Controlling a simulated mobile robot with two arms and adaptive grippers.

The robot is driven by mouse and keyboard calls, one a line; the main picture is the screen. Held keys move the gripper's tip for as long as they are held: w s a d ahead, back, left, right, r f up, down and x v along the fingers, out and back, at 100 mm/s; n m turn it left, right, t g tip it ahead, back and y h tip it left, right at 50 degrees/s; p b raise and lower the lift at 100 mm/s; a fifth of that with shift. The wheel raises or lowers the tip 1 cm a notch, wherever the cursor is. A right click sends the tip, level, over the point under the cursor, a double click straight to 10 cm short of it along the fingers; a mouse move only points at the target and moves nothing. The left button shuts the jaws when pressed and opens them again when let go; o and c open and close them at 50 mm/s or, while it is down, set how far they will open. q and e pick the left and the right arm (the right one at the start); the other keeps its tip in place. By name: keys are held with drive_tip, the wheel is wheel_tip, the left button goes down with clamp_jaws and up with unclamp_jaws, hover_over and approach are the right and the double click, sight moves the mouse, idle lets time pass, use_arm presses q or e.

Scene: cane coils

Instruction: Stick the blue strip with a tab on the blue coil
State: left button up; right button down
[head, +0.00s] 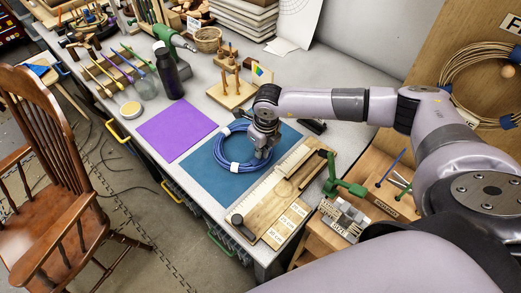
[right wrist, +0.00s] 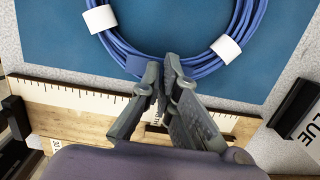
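The blue coil (head: 219,158) lies flat on the teal mat (head: 203,172), bound by white bands; the right wrist view shows its near side (right wrist: 185,66) and two white bands. My right gripper (head: 262,153) is lowered at the coil's right edge in the head view. In the right wrist view its fingertips (right wrist: 161,70) are almost together at the coil's near edge. The blue strip (right wrist: 139,66) is a darker patch against the coil, beside the left fingertip. Its tab seems pinched between the tips, though the fingers mostly hide it. My left gripper is out of view.
A wooden board with a ruler (head: 265,200) lies right of the mat. A purple mat (head: 176,130) lies left, with a dark bottle (head: 169,72) behind it. A wooden peg stand (head: 232,92) stands beyond the coil. A green clamp (head: 343,184) is at the right.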

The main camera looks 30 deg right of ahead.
drive_tip(key=c, duration=2.3)
unclamp_jaws()
drive_tip(key=o, duration=0.6)
drive_tip(key=shift+r+p, duration=2.05)
drive_tip(key=shift+r, duration=1.45)
